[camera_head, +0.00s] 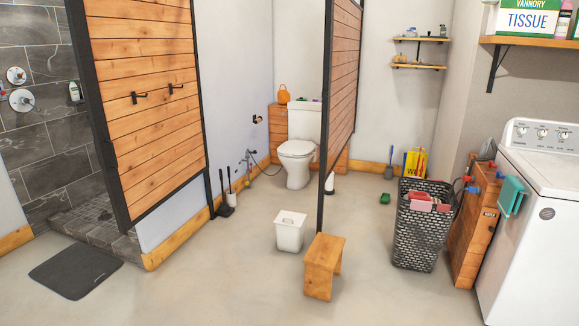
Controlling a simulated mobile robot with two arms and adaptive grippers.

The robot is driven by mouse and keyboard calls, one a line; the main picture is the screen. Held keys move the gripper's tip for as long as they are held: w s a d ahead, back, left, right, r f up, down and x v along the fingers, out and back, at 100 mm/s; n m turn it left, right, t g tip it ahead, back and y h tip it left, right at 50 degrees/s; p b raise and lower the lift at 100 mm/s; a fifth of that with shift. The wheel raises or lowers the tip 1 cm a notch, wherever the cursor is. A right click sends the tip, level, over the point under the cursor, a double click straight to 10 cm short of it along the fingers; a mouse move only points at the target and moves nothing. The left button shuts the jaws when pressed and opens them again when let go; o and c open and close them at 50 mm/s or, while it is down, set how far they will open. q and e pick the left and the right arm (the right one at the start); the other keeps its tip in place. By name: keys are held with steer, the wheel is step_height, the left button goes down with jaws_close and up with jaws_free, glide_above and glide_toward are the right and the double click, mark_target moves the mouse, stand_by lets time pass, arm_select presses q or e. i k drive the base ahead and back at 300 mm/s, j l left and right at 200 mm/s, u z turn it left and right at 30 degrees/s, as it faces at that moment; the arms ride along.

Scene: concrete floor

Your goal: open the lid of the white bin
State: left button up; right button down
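The white bin (289,235) stands upright on the concrete floor near the middle of the head view. It is small and tapers towards its base. Its lid (290,217) covers the top and looks shut, with a small dark mark near its middle. Neither my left gripper nor my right gripper shows in this view.
A wooden stool (323,267) stands just right of the bin, in front of a dark partition post (322,200). A laundry basket (421,235) and a washing machine (540,220) are at the right. A grey mat (75,270) lies at the left. The floor before the bin is clear.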

mark_target(290, 216)
steer(key=i, duration=1.2)
steer(key=i+l, duration=0.15)
steer(key=i, duration=1.1)
